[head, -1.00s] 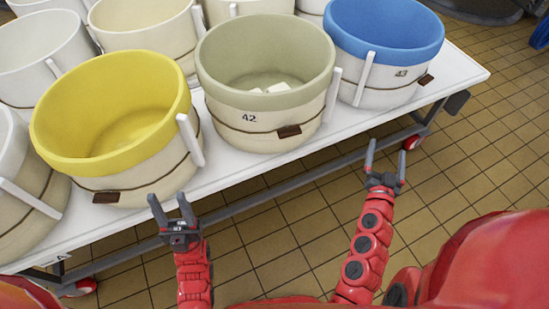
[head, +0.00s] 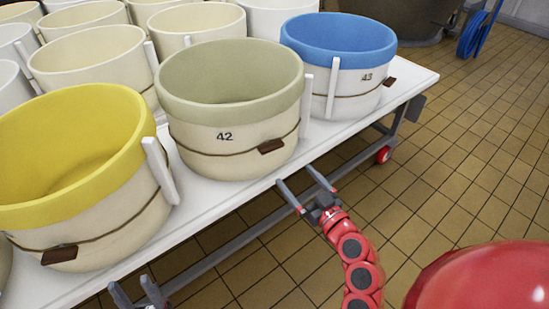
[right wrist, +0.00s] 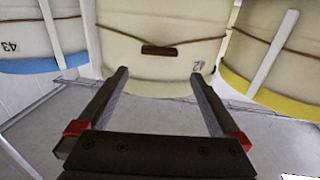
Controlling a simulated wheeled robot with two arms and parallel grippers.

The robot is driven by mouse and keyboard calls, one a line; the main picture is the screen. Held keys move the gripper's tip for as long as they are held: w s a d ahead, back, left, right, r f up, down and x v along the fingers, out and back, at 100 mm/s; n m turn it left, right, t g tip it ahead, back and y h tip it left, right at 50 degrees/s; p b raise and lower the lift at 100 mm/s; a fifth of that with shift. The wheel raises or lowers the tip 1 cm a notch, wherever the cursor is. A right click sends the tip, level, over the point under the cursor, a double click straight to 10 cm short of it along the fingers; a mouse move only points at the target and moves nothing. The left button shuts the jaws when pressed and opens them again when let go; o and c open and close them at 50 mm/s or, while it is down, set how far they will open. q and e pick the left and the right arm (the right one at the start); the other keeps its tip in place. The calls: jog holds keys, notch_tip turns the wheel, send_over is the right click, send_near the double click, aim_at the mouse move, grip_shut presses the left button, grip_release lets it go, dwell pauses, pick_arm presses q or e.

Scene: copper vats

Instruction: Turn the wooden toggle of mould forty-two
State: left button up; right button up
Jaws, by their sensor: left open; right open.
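Mould forty-two is a cream tub (head: 195,150) with a grey-green rim, marked 42, on the white table. Its brown wooden toggle (head: 271,146) sits on a dark cord at its front right. In the right wrist view, which shows the mould upside down, the toggle (right wrist: 159,50) lies level along the cord, beyond the fingertips. My right gripper (head: 296,177) is open and empty in front of the table edge, below the toggle and apart from it. My left gripper (head: 131,284) is open and empty at the bottom of the head view, below the yellow-rimmed mould.
A yellow-rimmed mould (head: 95,225) stands to the left and a blue-rimmed mould (head: 345,82), marked 43, to the right. White upright bars stand between them. More cream tubs fill the table behind.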

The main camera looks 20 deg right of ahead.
jog(key=p, duration=0.4)
send_near(274, 150)
jog(key=d+x, duration=0.1)
jog(key=x, duration=0.4)
jog(key=a+p+x, duration=0.1)
jog(key=x, duration=0.2)
jog(key=shift+w+r, duration=0.1)
jog(key=shift+w, duration=0.15)
jog(key=shift+w+a, duration=0.15)
jog(key=shift+w, duration=0.35)
jog(key=c, duration=1)
